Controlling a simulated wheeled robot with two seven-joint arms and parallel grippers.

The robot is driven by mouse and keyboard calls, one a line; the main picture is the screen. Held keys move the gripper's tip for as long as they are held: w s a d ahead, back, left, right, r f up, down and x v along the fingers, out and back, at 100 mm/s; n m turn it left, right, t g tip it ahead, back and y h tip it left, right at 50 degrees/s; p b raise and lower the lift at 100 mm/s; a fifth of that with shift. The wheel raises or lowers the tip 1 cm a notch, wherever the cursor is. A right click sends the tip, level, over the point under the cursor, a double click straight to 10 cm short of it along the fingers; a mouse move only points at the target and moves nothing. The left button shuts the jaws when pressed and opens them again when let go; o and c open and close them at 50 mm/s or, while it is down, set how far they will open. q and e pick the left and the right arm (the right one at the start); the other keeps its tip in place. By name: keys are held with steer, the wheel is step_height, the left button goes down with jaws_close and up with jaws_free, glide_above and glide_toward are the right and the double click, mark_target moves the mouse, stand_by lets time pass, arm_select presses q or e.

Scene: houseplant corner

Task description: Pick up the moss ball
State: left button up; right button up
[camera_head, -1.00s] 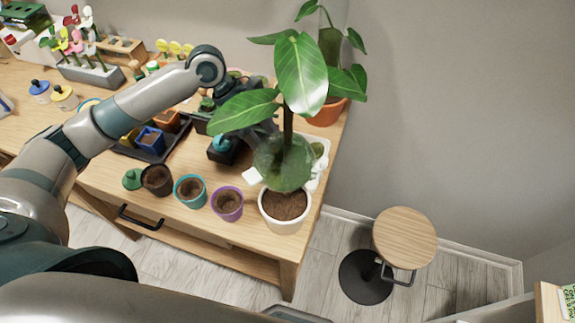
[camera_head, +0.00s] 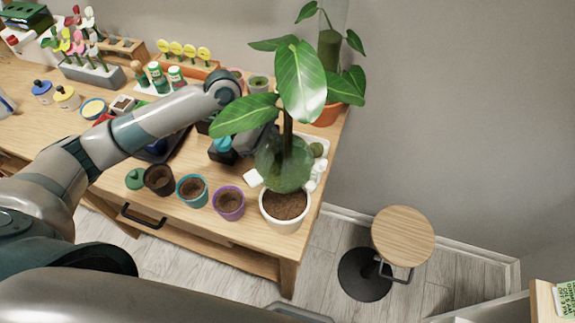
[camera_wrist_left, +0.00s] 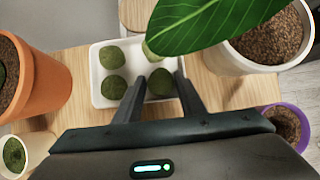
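Several dark green moss balls lie in a white tray (camera_wrist_left: 132,100) in the left wrist view. One moss ball (camera_wrist_left: 160,82) shows between the two fingers of my left gripper (camera_wrist_left: 161,76), which is open. Other moss balls (camera_wrist_left: 110,57) lie to its left and above it; whether the fingers are level with the ball or above it I cannot tell. In the head view one moss ball (camera_head: 317,149) shows right of the plant, and the fingertips are hidden behind the leaves. My right gripper is in neither view.
A big leafy plant in a white pot (camera_head: 284,212) stands at the table's front right corner, its leaf (camera_wrist_left: 215,20) hanging near the tray. An orange pot (camera_wrist_left: 40,85) stands on the tray's other side. Purple (camera_head: 228,203) and teal (camera_head: 191,190) pots line the front edge.

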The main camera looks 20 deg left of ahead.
arm_select(q)
steer(key=c, duration=0.7)
steer(key=shift+o, duration=0.2)
steer(key=shift+r, duration=0.15)
step_height(320, 180, up, 10)
steer(key=b, duration=0.1)
steer(key=shift+o, duration=0.4)
